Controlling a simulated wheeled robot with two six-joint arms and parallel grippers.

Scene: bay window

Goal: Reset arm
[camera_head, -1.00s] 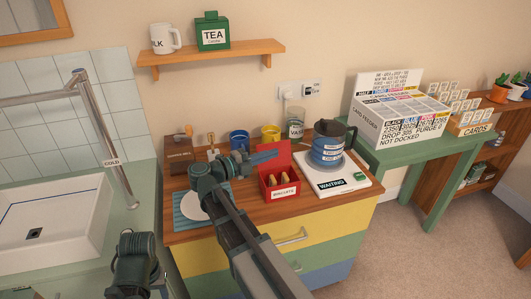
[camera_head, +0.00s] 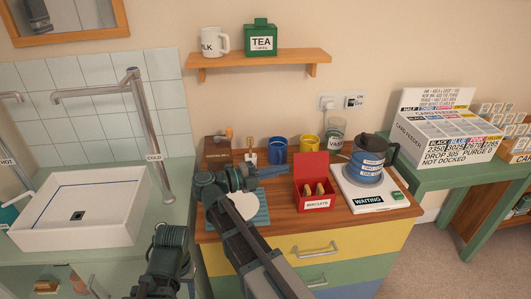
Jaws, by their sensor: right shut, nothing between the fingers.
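My right arm comes in from the bottom and bends at a dark green joint above the left part of the wooden counter. My right gripper (camera_head: 274,171) points right, shut and empty. In the picture it lies just below the blue mug and left of the red biscuit tin (camera_head: 312,203); I cannot tell its exact height. A dark green part of my left arm shows at the bottom, left of the drawers. My left gripper is not in view.
On the counter (camera_head: 285,228) are a blue mug (camera_head: 277,150), a yellow mug (camera_head: 308,143), a white plate (camera_head: 246,219) on a blue mat and a kettle (camera_head: 367,163) on a "WAITING" base. A white sink (camera_head: 110,232) with taps is left; a card feeder (camera_head: 445,130) is right.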

